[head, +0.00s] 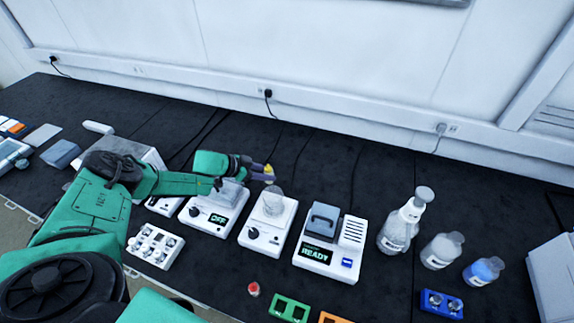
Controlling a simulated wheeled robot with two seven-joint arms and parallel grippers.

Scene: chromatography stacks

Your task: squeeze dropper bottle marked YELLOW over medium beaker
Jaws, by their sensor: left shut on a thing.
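My left gripper (262,174) reaches in from the left and is shut on a small dropper bottle with a yellow part (269,169). Its label cannot be read, and the fingers hide much of it. The gripper is just above and behind a clear glass beaker (273,203) that stands on a white device with a dark knob. I cannot tell whether the bottle's tip lies over the beaker's mouth. Another clear glass vessel (229,191) stands on the white device with the OFF display, partly hidden under my left wrist. My right gripper is not in view.
A white device marked READY (331,247) stands right of the beaker. Several bottles, including a tall one (401,228), stand further right. A small red-capped bottle (254,289), a green rack (289,308) and a blue rack (441,303) are in front. The black table (345,165) behind is mostly clear.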

